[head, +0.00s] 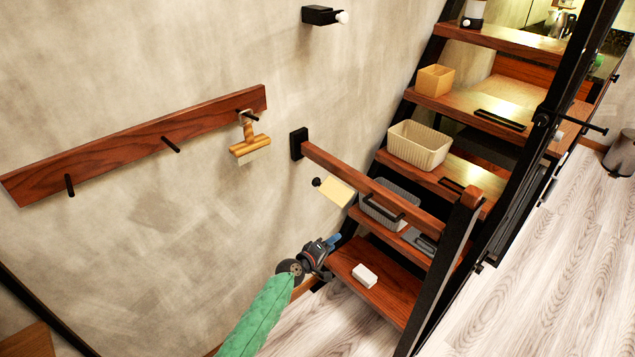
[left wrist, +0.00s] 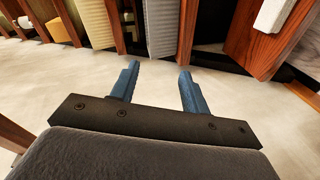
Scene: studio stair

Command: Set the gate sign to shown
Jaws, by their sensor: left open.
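A cream plate (head: 335,191), which looks like the gate sign, is tilted beside a black knob (head: 317,182) under the wooden gate rail (head: 345,172). I cannot make out any marking on it. A black handle (head: 385,208) shows below the rail. My left gripper (head: 335,240) is open and empty, below the plate and apart from it. Its blue fingers also show spread in the left wrist view (left wrist: 159,69). My right gripper is not in view.
Wooden stair treads (head: 395,295) rise behind the rail, with a white block (head: 365,275), a cream basket (head: 418,146) and a tan box (head: 435,80) on them. A wall rack (head: 130,150) with pegs holds a wooden-handled brush (head: 250,146). The wall between rack and gripper is bare.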

